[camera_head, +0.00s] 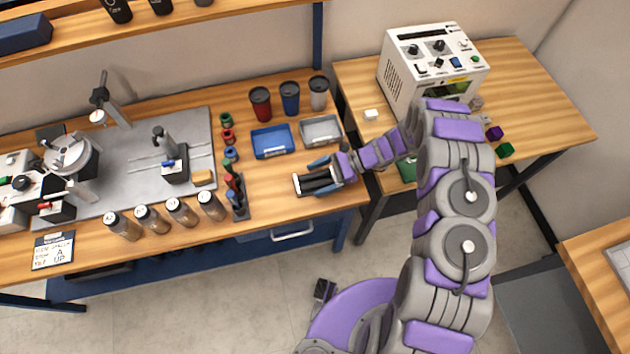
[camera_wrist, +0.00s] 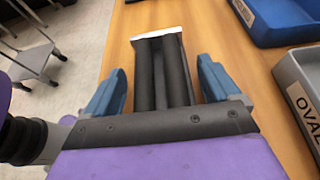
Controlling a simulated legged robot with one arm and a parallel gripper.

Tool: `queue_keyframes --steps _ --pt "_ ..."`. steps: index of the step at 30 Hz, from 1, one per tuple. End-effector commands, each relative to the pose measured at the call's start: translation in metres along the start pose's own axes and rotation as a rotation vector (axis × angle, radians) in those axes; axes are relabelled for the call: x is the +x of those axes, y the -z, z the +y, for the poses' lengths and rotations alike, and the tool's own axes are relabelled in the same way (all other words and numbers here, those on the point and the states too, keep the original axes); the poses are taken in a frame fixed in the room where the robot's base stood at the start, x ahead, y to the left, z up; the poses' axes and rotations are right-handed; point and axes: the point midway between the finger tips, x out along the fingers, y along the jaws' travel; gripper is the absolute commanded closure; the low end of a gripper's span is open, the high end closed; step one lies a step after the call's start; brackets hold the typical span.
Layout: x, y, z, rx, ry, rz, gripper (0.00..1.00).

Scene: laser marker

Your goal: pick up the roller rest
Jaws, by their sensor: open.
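The roller rest (camera_head: 317,180) lies on the wooden workbench near its right front corner, with dark rollers and a pale end plate. In the wrist view the roller rest (camera_wrist: 160,70) shows dark parallel rollers running away from me, with the white end plate at the far end. My gripper (camera_head: 330,170) is over the near end of the roller rest. In the wrist view the blue fingers of my gripper (camera_wrist: 160,90) are open, one on each side of the roller rest, with gaps visible. The rest's near end is hidden behind the gripper body.
A blue tray (camera_head: 272,154) and a grey tray (camera_head: 338,139) marked OVAL lie just behind. Red, blue and grey cups (camera_head: 290,98) stand farther back. A dark rack (camera_head: 238,205) with tools is to the left. The bench's front edge is close by.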

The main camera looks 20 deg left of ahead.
Motion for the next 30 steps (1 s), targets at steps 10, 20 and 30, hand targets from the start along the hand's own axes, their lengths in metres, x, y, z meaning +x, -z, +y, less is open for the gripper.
queue_keyframes --steps 10,20,30 --pt "0.0011 -0.0002 -0.0004 -0.001 0.002 0.0 0.19" --pt "0.0016 -0.0002 -0.0008 -0.001 0.002 0.001 0.51" --pt "0.0015 -0.0004 -0.001 -0.001 0.003 0.0 0.79"
